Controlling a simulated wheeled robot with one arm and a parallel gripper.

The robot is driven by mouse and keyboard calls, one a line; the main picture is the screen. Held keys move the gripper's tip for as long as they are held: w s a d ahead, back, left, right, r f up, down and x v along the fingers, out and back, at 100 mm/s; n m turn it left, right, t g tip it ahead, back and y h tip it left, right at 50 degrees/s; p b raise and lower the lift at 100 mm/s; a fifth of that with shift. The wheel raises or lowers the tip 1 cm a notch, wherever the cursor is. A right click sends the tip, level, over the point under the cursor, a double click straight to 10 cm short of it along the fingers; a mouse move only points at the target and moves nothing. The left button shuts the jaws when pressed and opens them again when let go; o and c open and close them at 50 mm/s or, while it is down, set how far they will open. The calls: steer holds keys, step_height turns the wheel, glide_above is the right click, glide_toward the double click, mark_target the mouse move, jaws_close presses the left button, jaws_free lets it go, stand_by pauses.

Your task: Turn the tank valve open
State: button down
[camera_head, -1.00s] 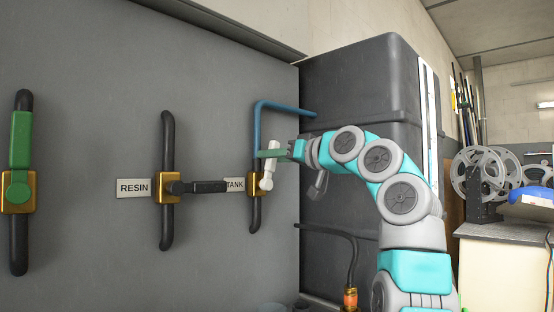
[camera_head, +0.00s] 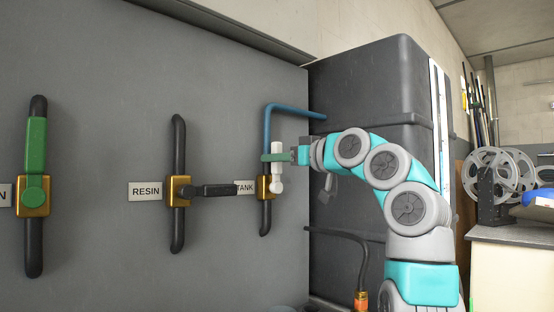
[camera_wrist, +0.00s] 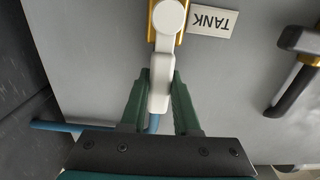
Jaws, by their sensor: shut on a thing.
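The tank valve has a brass body (camera_head: 264,188) on a pipe, blue above and black below, right of the TANK label (camera_head: 244,187). Its white handle (camera_head: 278,150) points straight up, in line with the pipe. My gripper (camera_head: 284,157) is shut on the upper part of the handle. In the wrist view the white handle (camera_wrist: 162,60) runs down from its round hub, and the green fingers of my gripper (camera_wrist: 160,98) lie on both sides of its end. The TANK label (camera_wrist: 213,20) shows beside it, upside down.
Left of it are the RESIN valve with a black sideways handle (camera_head: 215,190) and another valve with a green upright handle (camera_head: 36,145). A large dark tank (camera_head: 365,100) stands close behind my arm. A bench (camera_head: 510,235) with reels is at the right.

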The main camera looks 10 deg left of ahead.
steer(key=c, duration=0.6)
jaws_free()
steer(key=shift+c, duration=0.2)
steer(key=b+v, duration=0.1)
steer(key=v, duration=0.6)
steer(key=shift+s+d+b, duration=0.3)
steer(key=shift+b, duration=0.1)
